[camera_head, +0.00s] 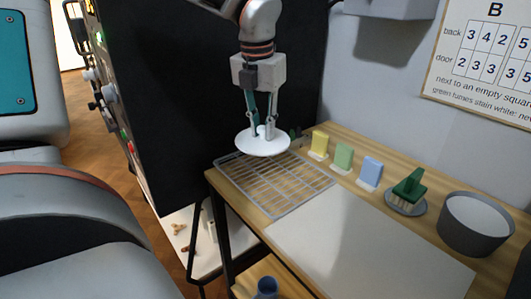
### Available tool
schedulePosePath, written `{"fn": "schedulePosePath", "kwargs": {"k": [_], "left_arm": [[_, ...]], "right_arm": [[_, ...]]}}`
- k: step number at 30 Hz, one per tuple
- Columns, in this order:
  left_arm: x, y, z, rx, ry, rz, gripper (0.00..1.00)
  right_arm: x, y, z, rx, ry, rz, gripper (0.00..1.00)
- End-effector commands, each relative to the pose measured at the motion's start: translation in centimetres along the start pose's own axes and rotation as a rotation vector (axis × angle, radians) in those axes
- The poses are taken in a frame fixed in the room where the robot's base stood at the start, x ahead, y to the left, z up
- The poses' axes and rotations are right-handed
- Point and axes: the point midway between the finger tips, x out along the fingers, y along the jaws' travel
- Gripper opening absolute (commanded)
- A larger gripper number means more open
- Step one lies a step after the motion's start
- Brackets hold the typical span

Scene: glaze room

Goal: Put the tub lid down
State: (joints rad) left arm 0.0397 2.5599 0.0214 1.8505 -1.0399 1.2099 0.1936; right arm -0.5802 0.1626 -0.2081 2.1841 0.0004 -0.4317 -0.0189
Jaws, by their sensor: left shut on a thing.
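The tub lid (250,146) is a round white disc with a small knob. My left gripper (263,130) points down from above and is shut on the lid's knob. It holds the lid roughly level over the far end of a wire rack (283,190) on the wooden bench; whether the lid touches the rack cannot be told. The grey tub (470,236) stands open at the right of the bench, with white contents showing. My right gripper is not in view.
Behind the rack stand yellow (319,144), green (342,157) and blue (370,171) tiles on small stands. A green-handled brush (408,186) rests on a grey dish (402,209). A pale board (365,250) covers the near bench. Most of the rack is bare.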

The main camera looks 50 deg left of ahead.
Motion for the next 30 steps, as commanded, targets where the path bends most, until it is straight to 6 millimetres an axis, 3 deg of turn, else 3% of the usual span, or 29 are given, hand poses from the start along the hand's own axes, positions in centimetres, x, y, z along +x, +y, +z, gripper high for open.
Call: {"fn": "schedulePosePath", "kwargs": {"k": [1, 8, 15, 29, 30], "left_arm": [[1.1, 0.0, -0.2, 0.000, 0.005, 0.002, 0.00], [2.8, 0.0, -0.3, 0.000, 0.001, 0.001, 0.00], [6.2, 0.0, -0.8, -0.001, 0.005, 0.001, 0.00], [7.0, 0.0, -0.8, 0.000, 0.002, 0.000, 0.00], [6.9, 0.0, -0.8, -0.001, 0.001, 0.000, 0.26]], "right_arm": [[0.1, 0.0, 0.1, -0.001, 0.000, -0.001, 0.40], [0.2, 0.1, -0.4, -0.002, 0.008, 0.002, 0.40], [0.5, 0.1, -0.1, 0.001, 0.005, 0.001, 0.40], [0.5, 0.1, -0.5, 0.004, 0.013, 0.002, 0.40], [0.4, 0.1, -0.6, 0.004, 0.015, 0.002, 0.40]]}}
